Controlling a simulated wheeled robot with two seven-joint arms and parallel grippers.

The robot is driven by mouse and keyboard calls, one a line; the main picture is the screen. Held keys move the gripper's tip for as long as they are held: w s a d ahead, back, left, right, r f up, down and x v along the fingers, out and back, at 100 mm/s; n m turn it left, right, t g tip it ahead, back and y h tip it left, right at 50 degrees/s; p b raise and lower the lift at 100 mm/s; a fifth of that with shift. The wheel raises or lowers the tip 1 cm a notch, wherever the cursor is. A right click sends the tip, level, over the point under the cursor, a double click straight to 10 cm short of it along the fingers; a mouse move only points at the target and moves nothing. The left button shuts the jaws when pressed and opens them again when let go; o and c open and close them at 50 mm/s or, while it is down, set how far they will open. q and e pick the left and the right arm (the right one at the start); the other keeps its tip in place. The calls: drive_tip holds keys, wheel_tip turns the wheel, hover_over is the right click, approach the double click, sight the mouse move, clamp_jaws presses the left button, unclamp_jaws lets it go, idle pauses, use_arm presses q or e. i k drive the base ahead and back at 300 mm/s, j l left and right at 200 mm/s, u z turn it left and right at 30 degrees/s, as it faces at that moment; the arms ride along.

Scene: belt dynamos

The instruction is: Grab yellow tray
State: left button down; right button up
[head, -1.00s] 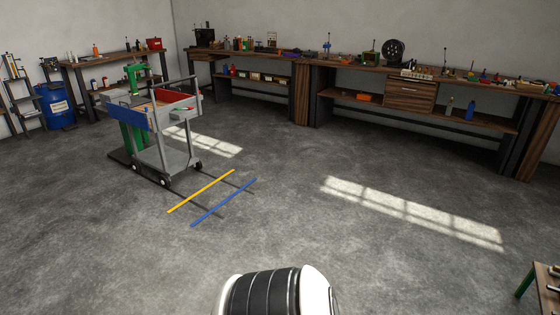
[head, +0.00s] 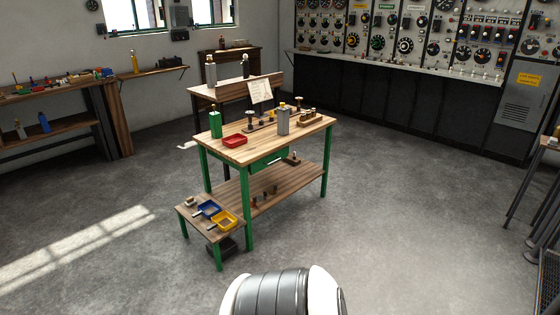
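A small yellow tray (head: 229,217) lies on a low wooden side table (head: 201,232) with green legs, left of the middle of the head view. A blue tray (head: 200,208) lies next to it, at its upper left. The yellow tray looks shallow and open; its contents are too small to tell. Neither of my grippers shows in the head view. The side table is some way off from me across the floor.
A taller green-legged workbench (head: 285,145) stands against the low table, with a red tray (head: 234,140), a green container (head: 215,124) and several small parts on top. A control panel (head: 420,50) lines the back wall. Grey floor (head: 400,245) is clear in front and right.

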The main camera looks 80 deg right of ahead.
sight(225, 222)
drive_tip(key=l+z, duration=0.1)
drive_tip(key=z, duration=2.15)
